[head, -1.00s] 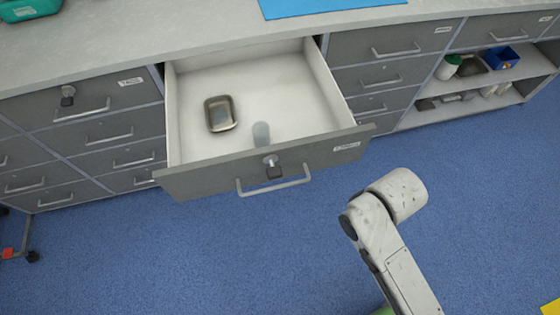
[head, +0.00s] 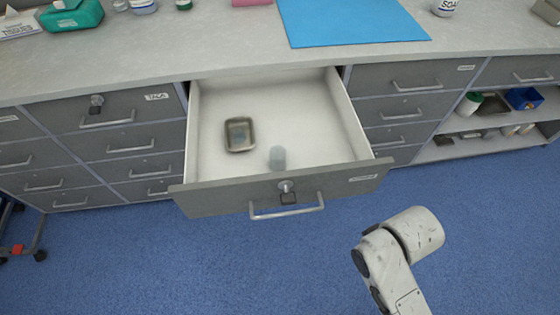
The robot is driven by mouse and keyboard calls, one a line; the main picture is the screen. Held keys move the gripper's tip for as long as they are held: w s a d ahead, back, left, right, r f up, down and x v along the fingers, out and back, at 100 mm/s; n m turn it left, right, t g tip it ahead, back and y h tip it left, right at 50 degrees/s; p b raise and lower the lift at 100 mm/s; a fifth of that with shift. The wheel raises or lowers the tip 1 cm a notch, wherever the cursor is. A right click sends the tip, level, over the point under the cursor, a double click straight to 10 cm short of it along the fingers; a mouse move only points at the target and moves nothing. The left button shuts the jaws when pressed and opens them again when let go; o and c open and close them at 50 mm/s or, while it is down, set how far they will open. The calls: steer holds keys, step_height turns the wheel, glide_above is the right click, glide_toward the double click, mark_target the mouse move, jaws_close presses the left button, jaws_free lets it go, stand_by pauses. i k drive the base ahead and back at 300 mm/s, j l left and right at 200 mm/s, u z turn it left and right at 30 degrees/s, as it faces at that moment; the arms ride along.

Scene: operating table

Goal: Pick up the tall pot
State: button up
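A small pale blue-grey, upright cylinder (head: 278,158), which looks like the tall pot, stands in the open drawer (head: 325,141) near its front wall. My gripper is outside the view.
The drawer front with its handle (head: 287,208) juts out over the blue floor. A grey counter (head: 200,58) runs above, with a blue mat (head: 350,22), a teal box (head: 72,15) and bottles. Open shelves (head: 490,125) are at the right. The floor in front is clear.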

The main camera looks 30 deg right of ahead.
mark_target(278, 154)
steer(key=i+u, duration=0.15)
steer(key=u, duration=0.2)
steer(key=i+u, duration=0.2)
steer(key=u, duration=0.2)
steer(key=i+l+u, duration=0.1)
steer(key=u, duration=0.25)
steer(key=l, duration=0.1)
steer(key=i+z, duration=0.05)
